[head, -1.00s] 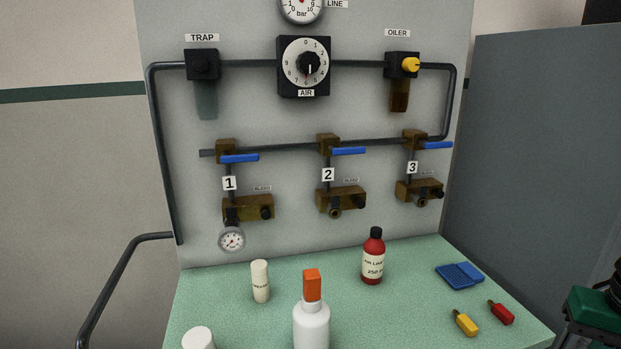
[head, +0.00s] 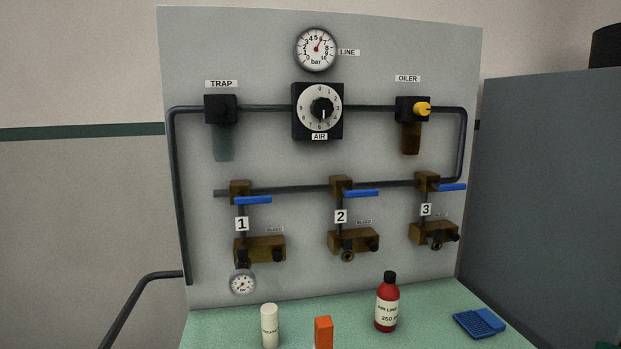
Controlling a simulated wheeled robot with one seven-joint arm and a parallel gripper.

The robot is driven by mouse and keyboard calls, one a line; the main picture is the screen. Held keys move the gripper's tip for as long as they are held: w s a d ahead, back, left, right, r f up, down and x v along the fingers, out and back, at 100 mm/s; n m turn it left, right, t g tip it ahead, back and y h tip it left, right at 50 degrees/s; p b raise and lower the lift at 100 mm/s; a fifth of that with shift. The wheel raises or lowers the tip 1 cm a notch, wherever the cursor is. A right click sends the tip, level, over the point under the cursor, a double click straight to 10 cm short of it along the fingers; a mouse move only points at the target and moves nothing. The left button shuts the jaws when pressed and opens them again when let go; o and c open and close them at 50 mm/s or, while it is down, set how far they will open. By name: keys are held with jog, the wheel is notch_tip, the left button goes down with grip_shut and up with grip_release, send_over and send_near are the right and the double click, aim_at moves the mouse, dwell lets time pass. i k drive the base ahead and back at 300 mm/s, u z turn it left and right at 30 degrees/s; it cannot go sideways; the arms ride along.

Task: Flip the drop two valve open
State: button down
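The drop two valve (head: 341,187) is a brass body on the horizontal pipe, above the label 2 (head: 341,216). Its blue lever (head: 361,194) points right, roughly along the pipe and across the drop pipe below. Under the label is a brass block (head: 353,241) with a dark knob and an open round port. The valves of drop one (head: 240,192) and drop three (head: 427,181) have blue levers pointing right in the same way. My gripper is not in view.
The line gauge (head: 316,49), air dial (head: 321,108), trap (head: 221,110) and yellow-knobbed oiler (head: 413,110) are on the panel above. Space before the valves is clear.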

aim_at(347, 193)
jog(key=z, duration=0.9)
jog(key=k, duration=1.6)
jog(key=u, duration=0.8)
jog(key=i, duration=1.05)
jog(key=z, duration=0.05)
